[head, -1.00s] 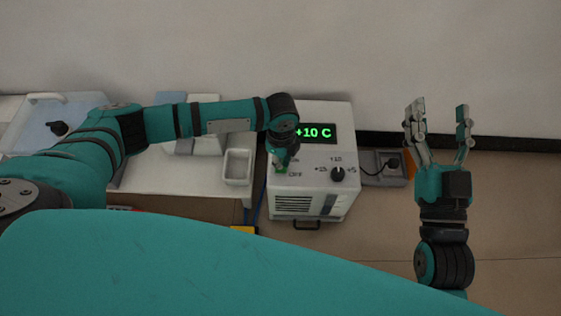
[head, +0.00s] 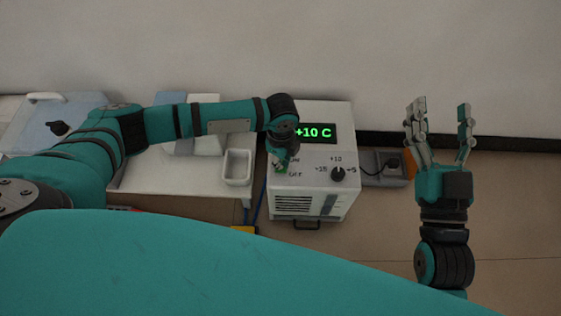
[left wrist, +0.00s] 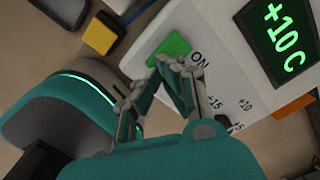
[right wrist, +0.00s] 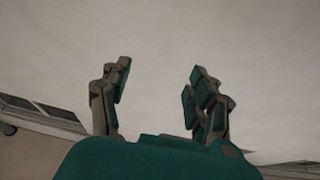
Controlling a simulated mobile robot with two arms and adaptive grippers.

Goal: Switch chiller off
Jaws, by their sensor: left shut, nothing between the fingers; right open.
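The chiller (head: 330,205) is a white box with a lit green "+10 C" display (head: 316,133), which also shows in the left wrist view (left wrist: 284,35). A green switch (left wrist: 168,50) sits beside the ON label on its top panel; the OFF label is in the head view. My left gripper (left wrist: 178,64) is shut and empty, its fingertips at the switch's edge and covering part of it; I cannot tell whether they touch. In the head view my left gripper (head: 281,164) hides most of the switch. My right gripper (head: 437,106) is open and empty, right of the chiller.
A black dial (head: 338,174) is on the chiller's panel, right of the switch. A white table (head: 180,180) with an open white tray (head: 238,167) stands to the left. A power strip with a plug (head: 393,164) lies to the right. A wall is behind.

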